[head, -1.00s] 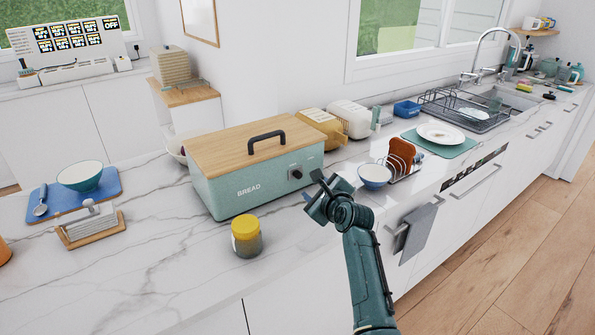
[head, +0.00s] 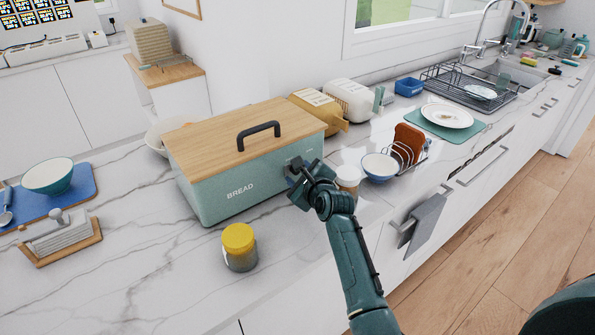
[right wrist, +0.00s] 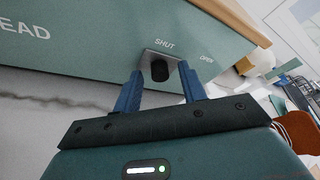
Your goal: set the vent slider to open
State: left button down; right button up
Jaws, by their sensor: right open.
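The teal bread bin (head: 215,197) with a wooden lid stands on the marble counter, BREAD printed on its front. In the right wrist view its vent slider is a dark knob (right wrist: 159,70) on a small grey plate. The knob sits at the SHUT label, left of the OPEN label. My right gripper (right wrist: 158,75) is open, its blue fingers on either side of the knob; I cannot tell whether they touch it. In the head view my right gripper (head: 296,172) is at the bin's front right and hides the slider. My left gripper is not in view.
A yellow-lidded jar (head: 239,248) stands in front of the bin. A pale-lidded jar (head: 348,177), a blue-white bowl (head: 380,167) and a rack (head: 412,153) stand right of the gripper.

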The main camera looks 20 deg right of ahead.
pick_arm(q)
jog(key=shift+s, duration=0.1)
pick_arm(e)
jog(key=shift+s, duration=0.1)
jog(key=shift+c, duration=0.7)
grip_shut()
